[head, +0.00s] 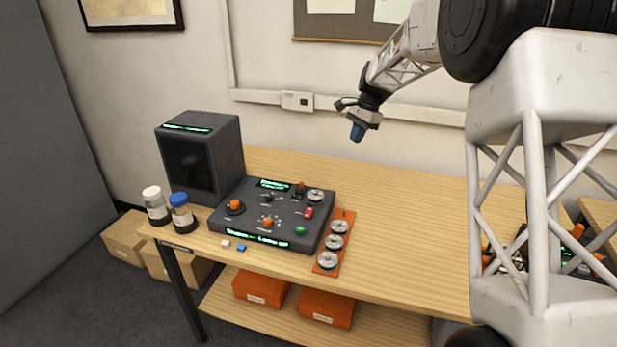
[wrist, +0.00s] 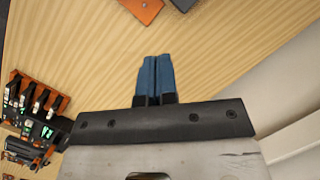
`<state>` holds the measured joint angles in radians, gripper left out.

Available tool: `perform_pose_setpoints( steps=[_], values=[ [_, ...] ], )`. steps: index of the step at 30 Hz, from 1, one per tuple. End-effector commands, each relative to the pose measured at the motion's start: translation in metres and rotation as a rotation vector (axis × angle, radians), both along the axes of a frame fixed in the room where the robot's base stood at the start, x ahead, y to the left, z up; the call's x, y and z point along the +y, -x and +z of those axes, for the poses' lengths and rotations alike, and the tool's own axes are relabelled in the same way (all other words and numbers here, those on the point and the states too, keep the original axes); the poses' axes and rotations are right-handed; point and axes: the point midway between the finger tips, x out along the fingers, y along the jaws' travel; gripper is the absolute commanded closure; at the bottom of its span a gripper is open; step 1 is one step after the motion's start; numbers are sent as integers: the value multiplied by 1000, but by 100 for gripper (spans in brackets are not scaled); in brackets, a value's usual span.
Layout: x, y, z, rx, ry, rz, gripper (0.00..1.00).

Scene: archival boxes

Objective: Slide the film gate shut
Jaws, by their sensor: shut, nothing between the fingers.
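A dark control console (head: 270,215) sits on the left part of the wooden table. It carries orange knobs, a red button, a green button, a small lever with an orange top (head: 300,189) and green-lit labels too small to read. I cannot tell which part is the film gate. My gripper (head: 355,136) hangs in the air above the back of the table, up and right of the console, apart from everything. Its blue fingers (wrist: 155,78) are shut with nothing between them.
An orange strip with several metal reels (head: 333,242) lies right of the console. A dark monitor box (head: 200,158) and two capped bottles (head: 181,213) stand left. Small white and blue pieces lie at the front edge. The table's middle (head: 400,220) is clear.

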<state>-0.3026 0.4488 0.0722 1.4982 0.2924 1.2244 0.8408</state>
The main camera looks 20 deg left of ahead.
Motion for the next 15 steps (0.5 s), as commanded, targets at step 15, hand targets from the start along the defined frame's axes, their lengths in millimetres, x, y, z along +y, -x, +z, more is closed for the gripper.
perform_pose_setpoints(
  steps=[15],
  values=[
    [74,-55,-67,90,-5,-76,100]
  ],
)
